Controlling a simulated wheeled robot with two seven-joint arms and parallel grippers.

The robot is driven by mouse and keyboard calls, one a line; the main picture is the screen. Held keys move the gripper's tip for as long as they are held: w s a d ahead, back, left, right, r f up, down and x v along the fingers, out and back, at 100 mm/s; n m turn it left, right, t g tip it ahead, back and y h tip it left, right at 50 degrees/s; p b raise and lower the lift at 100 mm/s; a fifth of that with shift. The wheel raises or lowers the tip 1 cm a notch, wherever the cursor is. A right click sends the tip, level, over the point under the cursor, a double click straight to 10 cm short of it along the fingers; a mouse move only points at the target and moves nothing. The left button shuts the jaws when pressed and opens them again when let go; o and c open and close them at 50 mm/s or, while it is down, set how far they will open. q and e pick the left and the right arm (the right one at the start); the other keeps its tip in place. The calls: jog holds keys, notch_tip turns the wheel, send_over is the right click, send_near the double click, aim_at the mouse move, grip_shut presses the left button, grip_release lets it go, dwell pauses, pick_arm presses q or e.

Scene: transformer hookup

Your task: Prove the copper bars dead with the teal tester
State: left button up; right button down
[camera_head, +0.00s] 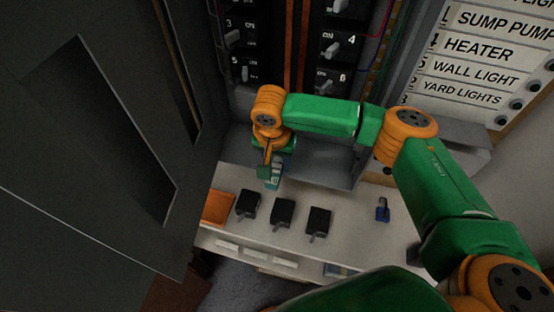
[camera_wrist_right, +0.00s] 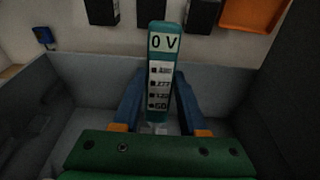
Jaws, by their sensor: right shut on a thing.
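My right gripper (camera_head: 271,164) is shut on the teal tester (camera_head: 273,181) in front of the bottom of the open panel. In the right wrist view the tester (camera_wrist_right: 163,75) stands between the two blue fingers (camera_wrist_right: 160,100). Its display reads 0 V, above a column of voltage marks. The copper bars (camera_head: 304,45) run upright between the breaker columns at the top of the head view. Their lower ends are hidden behind my arm. Whether the tester touches a bar cannot be seen. My left gripper is not in view.
A pale shelf (camera_head: 350,215) below the panel carries several black switch blocks (camera_head: 282,212), an orange tray (camera_head: 217,207) and a small blue item (camera_head: 382,210). A dark door (camera_head: 90,130) stands at the left. A label board (camera_head: 490,55) hangs at the right.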

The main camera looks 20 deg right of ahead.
aim_at(270, 185)
jog(key=shift+p, duration=0.3)
dwell(0.6)
jog(key=shift+s+a+r, duration=0.1)
jog(key=shift+r, duration=0.05)
jog(key=s+a+p, duration=0.1)
jog(key=p, duration=0.1)
jog(key=s+a+p, duration=0.1)
jog(key=s+p, duration=0.1)
jog(key=shift+r, duration=0.1)
jog(key=shift+s+a+f, duration=0.25)
jog(key=shift+s+a, duration=0.3)
jog(key=shift+s, duration=0.3)
jog(key=shift+s+a, duration=0.3)
jog(key=shift+s, duration=0.1)
